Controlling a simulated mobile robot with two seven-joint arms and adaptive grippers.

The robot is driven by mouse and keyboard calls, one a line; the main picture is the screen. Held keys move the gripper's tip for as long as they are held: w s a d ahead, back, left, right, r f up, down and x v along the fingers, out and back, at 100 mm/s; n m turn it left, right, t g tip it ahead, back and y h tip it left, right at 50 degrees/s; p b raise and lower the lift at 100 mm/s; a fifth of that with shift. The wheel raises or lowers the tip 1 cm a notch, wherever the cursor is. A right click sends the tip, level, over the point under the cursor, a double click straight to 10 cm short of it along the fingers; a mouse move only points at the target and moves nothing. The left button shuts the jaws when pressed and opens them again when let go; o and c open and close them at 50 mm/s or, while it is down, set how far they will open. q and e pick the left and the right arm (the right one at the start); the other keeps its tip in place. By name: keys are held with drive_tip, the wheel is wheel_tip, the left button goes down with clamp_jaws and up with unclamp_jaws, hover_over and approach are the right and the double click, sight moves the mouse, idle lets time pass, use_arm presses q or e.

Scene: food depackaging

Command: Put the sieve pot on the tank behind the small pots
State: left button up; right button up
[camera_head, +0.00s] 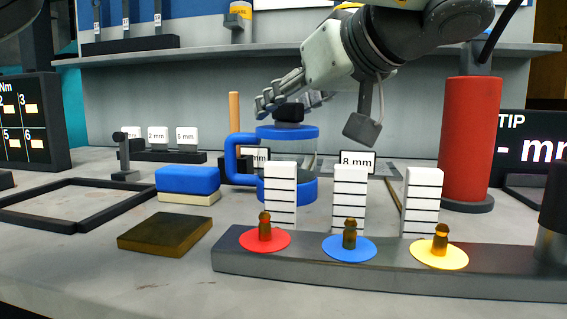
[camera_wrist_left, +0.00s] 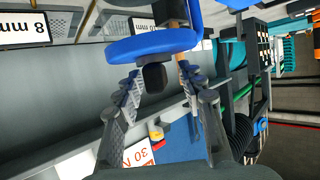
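A clear vessel with a blue lid (camera_head: 287,132), blue side handle (camera_head: 232,160) and black knob (camera_head: 289,112) stands mid-bench. I cannot tell whether it is the sieve pot or the tank. In the left wrist view the blue lid (camera_wrist_left: 150,45) and black knob (camera_wrist_left: 154,77) show close up. My left gripper (camera_head: 292,98) is at the knob; in the wrist view its fingers (camera_wrist_left: 158,82) are apart on either side, with gaps showing. Three brass pegs on red (camera_head: 282,241), blue (camera_head: 365,252) and yellow (camera_head: 455,259) discs stand in front. No small pots are clearly recognisable. My right gripper is not seen.
White striped blocks (camera_head: 350,200) stand between the vessel and the dark bar (camera_head: 300,264). A red cylinder (camera_head: 468,140) is at right, a blue block (camera_head: 187,179) and brown plate (camera_head: 165,233) at left. An "8 mm" sign (camera_head: 356,160) stands close by.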

use_arm(q)
clamp_jaws()
drive_tip(key=shift+r, duration=0.15)
idle(0.5)
